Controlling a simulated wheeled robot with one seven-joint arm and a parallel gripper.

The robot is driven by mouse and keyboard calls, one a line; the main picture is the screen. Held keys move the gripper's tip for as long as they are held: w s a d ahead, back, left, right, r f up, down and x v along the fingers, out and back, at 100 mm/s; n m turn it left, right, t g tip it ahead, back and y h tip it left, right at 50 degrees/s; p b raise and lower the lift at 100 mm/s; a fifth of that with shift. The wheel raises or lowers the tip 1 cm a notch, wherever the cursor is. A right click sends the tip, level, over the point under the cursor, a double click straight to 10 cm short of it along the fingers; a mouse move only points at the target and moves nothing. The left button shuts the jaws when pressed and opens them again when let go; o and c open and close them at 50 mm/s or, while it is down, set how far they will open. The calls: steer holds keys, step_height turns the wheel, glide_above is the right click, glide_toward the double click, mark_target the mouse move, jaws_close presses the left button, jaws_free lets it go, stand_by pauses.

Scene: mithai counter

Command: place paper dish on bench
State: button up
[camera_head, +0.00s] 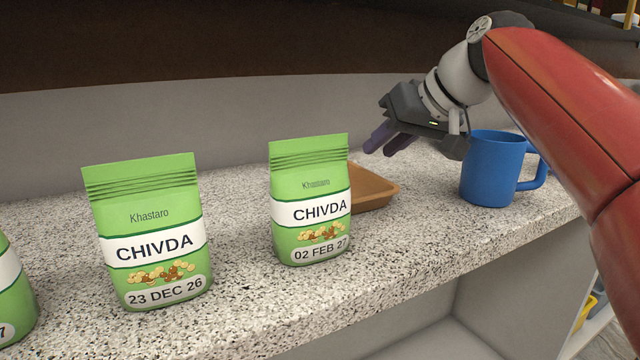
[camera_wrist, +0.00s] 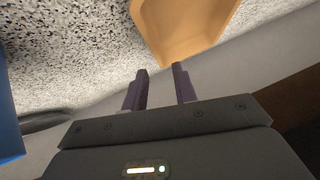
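The paper dish (camera_head: 374,188) is a shallow orange-brown tray on the speckled stone bench (camera_head: 240,225). In the head view it is partly hidden behind a green chivda packet. In the wrist view the dish (camera_wrist: 185,28) is just beyond my fingertips. My gripper (camera_head: 379,144) is above and behind the dish, with its dark purple fingers pointing toward it. In the wrist view my gripper (camera_wrist: 160,72) has its fingers apart with nothing between them. It appears clear of the dish, though the exact distance is hard to judge.
A chivda packet (camera_head: 310,205) stands upright right in front of the dish. Another packet (camera_head: 150,235) stands to its left, and part of a third (camera_head: 14,300) is at the left edge. A blue mug (camera_head: 490,170) stands right of the dish, under my arm. Bare bench lies between the packets.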

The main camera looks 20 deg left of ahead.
steer(key=x, duration=0.7)
steer(key=shift+d+f+b, duration=0.2)
steer(key=shift+f+b, duration=0.05)
steer(key=shift+b, duration=0.1)
steer(key=shift+c, duration=0.3)
jaws_close()
